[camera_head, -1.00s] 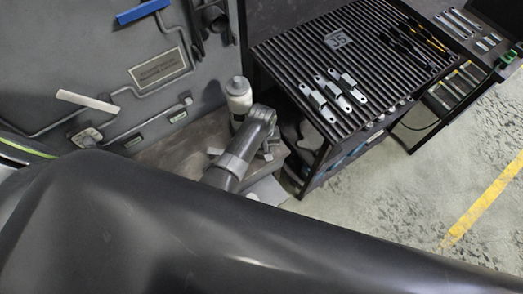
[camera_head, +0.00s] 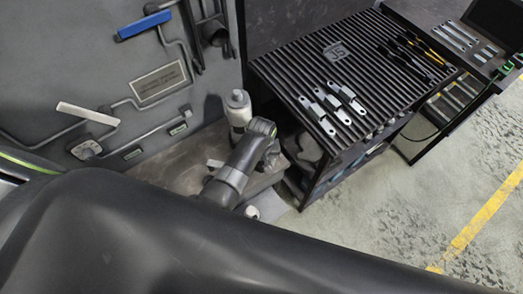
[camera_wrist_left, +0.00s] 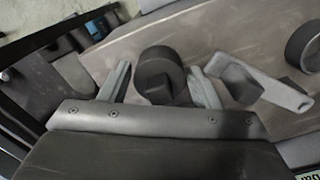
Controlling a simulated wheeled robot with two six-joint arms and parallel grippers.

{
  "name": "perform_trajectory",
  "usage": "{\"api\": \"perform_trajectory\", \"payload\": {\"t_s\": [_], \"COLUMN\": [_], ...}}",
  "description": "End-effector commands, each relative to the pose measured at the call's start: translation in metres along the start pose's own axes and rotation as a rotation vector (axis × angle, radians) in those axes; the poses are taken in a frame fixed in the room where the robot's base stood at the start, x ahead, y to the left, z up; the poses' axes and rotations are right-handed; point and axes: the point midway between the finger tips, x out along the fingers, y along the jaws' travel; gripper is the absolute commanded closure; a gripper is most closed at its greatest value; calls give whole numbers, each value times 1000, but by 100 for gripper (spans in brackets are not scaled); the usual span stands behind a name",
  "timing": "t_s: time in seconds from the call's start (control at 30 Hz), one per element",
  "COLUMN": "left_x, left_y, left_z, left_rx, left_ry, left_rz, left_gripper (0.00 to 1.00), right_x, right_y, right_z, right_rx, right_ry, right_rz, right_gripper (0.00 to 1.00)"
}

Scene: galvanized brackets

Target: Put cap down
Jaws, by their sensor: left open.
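In the left wrist view, a dark round cap-like piece (camera_wrist_left: 160,72) sits on a brownish-grey surface (camera_wrist_left: 215,35), between the two fingers of my left gripper (camera_wrist_left: 160,82). The fingers are spread, with a visible gap on either side of the piece. In the head view, my left gripper (camera_head: 270,158) is low over the bench, just right of a white bottle (camera_head: 238,108). My own arm hides most of the fingers and the cap there. My right gripper is not in view.
A light grey angled part (camera_wrist_left: 268,88) lies close to the right finger, and a dark ring (camera_wrist_left: 303,46) is farther right. A black ribbed rack (camera_head: 350,60) holding metal brackets (camera_head: 340,97) stands to the right. A grey panel with pipes (camera_head: 60,60) rises behind the bench.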

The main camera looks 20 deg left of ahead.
Motion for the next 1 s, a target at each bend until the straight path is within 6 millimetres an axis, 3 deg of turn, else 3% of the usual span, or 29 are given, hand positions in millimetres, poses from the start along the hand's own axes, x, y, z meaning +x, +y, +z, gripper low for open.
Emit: {"api": "perform_trajectory", "payload": {"t_s": [0.17,0.6,0.8,1.0], "left_x": [-31,-96,-112,-114], "left_y": [0,1,0,0], "left_z": [0,-1,0,0], "left_rx": [0,0,0,0], "left_ry": [1,2,1,0], "left_rz": [1,3,1,0], "left_gripper": [43,43,43,43], "right_x": [-26,-19,-19,-19], "right_y": [2,-1,-1,-1], "right_z": [-3,-4,-4,-4], "right_rx": [0,1,1,1], "right_ry": [1,3,3,3], "right_rz": [0,-3,-3,-3], "right_gripper": [100,100,100,100]}}
